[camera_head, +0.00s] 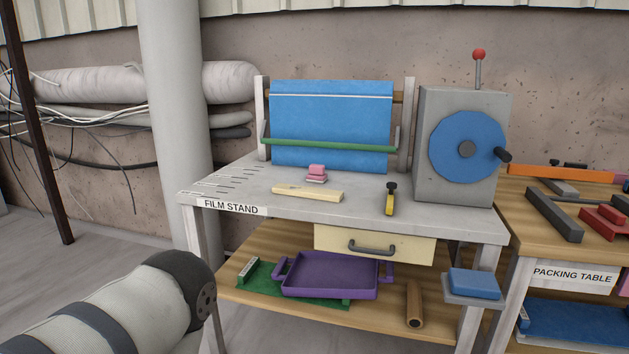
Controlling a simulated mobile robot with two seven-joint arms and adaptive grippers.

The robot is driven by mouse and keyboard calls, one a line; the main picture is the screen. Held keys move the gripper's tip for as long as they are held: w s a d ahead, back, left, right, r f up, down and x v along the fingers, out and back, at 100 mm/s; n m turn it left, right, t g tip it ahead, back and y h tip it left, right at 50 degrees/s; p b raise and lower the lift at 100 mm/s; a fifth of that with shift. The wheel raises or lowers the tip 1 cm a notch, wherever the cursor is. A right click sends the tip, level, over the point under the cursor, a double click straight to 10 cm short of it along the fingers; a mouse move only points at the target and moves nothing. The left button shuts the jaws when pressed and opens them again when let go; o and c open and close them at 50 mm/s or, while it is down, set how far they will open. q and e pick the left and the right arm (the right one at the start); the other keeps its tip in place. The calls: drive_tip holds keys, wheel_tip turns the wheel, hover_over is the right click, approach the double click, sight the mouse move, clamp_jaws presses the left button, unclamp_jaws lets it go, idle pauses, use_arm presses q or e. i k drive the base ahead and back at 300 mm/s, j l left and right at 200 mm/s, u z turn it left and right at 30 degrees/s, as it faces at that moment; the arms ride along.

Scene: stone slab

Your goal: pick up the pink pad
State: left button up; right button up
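The pink pad (316,170) is a small block on the grey top of the film stand (445,218), in front of the blue film sheet (330,120). It looks like a small stack, with a pale band between pink layers. A part of my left arm (135,312) comes in at the lower left, well short of the stand. Neither gripper shows in this view.
A cream bar (307,193) lies just in front of the pad, and a yellow and black tool (390,199) lies to its right. A grey box with a blue wheel (466,147) stands at the right. A purple tray (330,276) sits on the lower shelf.

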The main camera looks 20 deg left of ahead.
sight(316, 174)
drive_tip(key=i+j, duration=0.2)
drive_tip(key=i+j+z, duration=0.1)
drive_tip(key=j, duration=0.3)
drive_tip(key=i+j, duration=0.25)
drive_tip(key=i+j+z, duration=0.1)
drive_tip(key=j, duration=0.3)
drive_tip(key=i, duration=0.05)
